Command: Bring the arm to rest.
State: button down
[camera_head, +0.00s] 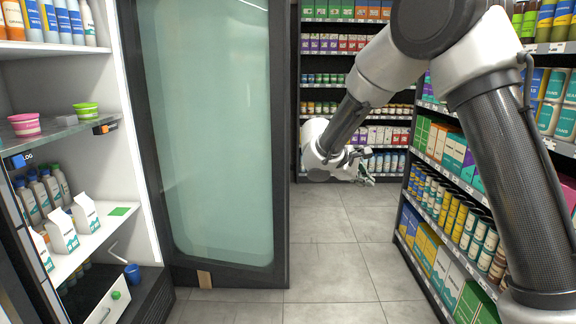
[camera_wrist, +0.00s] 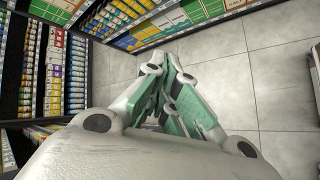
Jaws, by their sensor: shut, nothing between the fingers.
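My gripper (camera_head: 368,167) is at the end of my arm, held out over the aisle in the head view. It is small there, with its fingers pointing to the right. In the wrist view my gripper (camera_wrist: 172,62) fills the middle, its green-padded fingers drawn together at the tips. Nothing is held between them. My arm reaches in from the upper right of the head view and bends down toward the aisle. The gripper is clear of the shelves and the floor.
A glass door (camera_head: 205,120) stands open left of the gripper. An open cabinet at far left holds cartons (camera_head: 62,230), bottles and tubs (camera_head: 25,125). A stocked shelf (camera_head: 440,185) lines the right; another (camera_head: 345,70) stands behind. The tiled floor (camera_head: 330,245) between is clear.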

jog(key=s+d+r+m+y, duration=0.2)
jog(key=s+d+r+m, duration=0.1)
jog(key=s, duration=0.9)
jog(key=s+d+r+m+y, duration=0.3)
jog(key=s+d, duration=0.3)
jog(key=s, duration=0.7)
jog(key=s+d+r+m+y, duration=0.3)
jog(key=s+d+m, duration=0.2)
jog(key=s, duration=0.7)
jog(key=shift+s+g, duration=0.4)
